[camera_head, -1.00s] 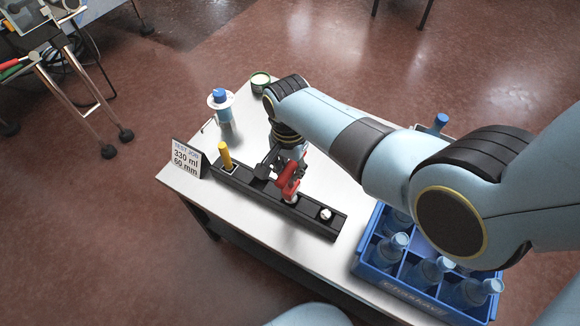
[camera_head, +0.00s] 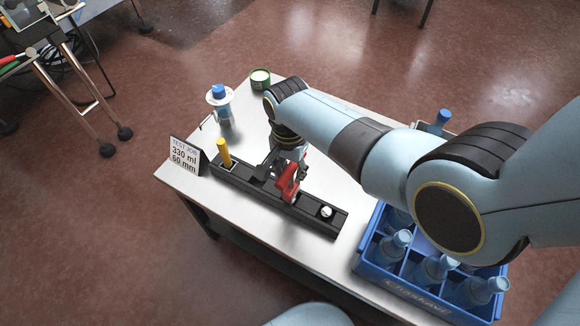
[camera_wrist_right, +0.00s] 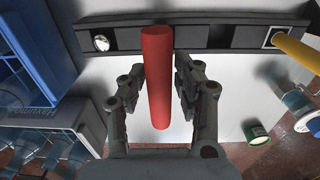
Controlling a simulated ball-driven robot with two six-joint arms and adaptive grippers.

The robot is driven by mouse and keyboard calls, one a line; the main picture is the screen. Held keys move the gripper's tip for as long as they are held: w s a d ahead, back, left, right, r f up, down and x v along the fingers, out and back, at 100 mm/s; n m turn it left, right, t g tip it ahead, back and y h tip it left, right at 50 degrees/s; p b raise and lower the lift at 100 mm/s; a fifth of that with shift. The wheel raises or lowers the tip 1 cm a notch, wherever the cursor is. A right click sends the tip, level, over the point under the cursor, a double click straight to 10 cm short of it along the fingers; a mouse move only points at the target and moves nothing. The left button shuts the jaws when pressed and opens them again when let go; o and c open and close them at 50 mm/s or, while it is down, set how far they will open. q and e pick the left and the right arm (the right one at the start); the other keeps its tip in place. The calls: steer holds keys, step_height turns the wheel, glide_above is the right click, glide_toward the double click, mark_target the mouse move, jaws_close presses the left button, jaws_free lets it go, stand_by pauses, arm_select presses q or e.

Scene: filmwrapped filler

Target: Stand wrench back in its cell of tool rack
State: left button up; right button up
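The wrench, seen by its red handle (camera_head: 288,182), stands at the middle of the black tool rack (camera_head: 318,223) on the table. In the right wrist view the red handle (camera_wrist_right: 157,85) points from the rack (camera_wrist_right: 210,36) toward the camera. My right gripper (camera_head: 277,163) is around the handle. My left gripper is not in view.
A yellow-handled tool (camera_head: 223,152) stands in the rack's left end, and a round silvery tool top (camera_head: 326,212) shows at its right. A sign (camera_head: 186,158), a blue-capped bottle (camera_head: 221,103) and a green tin (camera_head: 260,79) stand beyond. A blue bottle crate (camera_head: 405,292) is at right.

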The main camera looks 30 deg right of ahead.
steer(key=shift+o, duration=1.3)
steer(key=shift+r, duration=0.1)
step_height(320, 180, up, 12)
steer(key=shift+w, duration=0.15)
